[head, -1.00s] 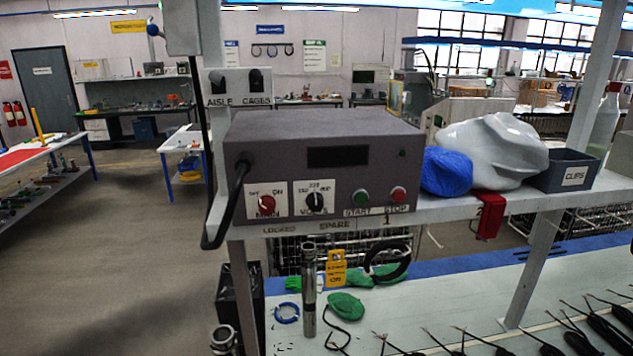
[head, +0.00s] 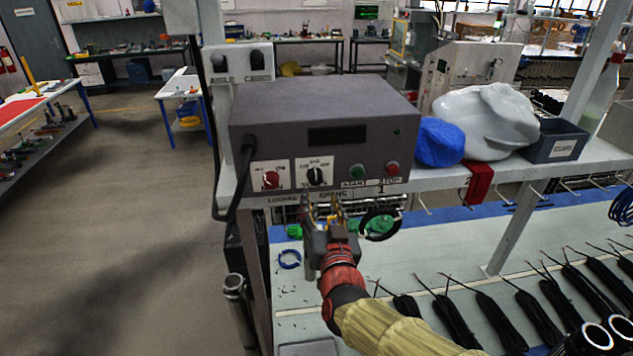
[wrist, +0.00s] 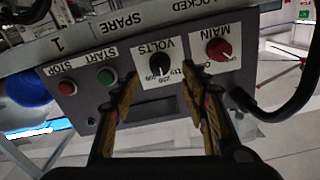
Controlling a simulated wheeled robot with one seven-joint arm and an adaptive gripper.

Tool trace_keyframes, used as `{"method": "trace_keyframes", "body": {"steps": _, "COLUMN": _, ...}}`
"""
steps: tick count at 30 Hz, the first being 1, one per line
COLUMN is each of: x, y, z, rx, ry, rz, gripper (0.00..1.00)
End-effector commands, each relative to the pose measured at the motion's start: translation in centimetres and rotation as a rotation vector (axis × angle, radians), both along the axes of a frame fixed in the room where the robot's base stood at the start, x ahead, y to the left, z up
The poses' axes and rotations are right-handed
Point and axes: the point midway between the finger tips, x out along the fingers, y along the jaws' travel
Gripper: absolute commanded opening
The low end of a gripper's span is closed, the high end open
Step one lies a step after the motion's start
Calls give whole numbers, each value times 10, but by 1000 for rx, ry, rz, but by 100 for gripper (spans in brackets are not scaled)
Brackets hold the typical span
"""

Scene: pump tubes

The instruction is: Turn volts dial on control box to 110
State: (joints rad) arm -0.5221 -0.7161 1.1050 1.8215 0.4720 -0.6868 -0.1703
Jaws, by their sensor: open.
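The grey control box (head: 290,125) stands on a shelf above the bench. Its black volts dial (head: 314,175) is on a white plate on the front panel, between the red main knob (head: 271,179) and the green start button (head: 357,172). In the wrist view the volts dial (wrist: 160,65) appears upside down, between the fingers. My gripper (head: 322,205) is open and empty, just below and in front of the dial, not visibly touching it. The dial's pointer looks roughly upright in the head view; the number it marks is too small to read.
The red stop button (head: 392,169) is right of start. A black cable (head: 238,180) hangs from the box's left side. A blue bundle (head: 438,144), a grey-white bag (head: 490,120) and a clips bin (head: 556,140) share the shelf. The shelf edge runs under the box.

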Motion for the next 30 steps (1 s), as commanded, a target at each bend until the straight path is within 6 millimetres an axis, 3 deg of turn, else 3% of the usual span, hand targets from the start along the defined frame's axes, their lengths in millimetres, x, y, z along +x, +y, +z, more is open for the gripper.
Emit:
{"method": "trace_keyframes", "body": {"steps": 18, "x": 70, "y": 15, "z": 3, "rx": -5, "ry": -9, "rz": -4, "gripper": 45}}
{"method": "trace_keyframes", "body": {"steps": 30, "x": 76, "y": 16, "z": 3, "rx": -5, "ry": -10, "rz": -3, "gripper": 44}}
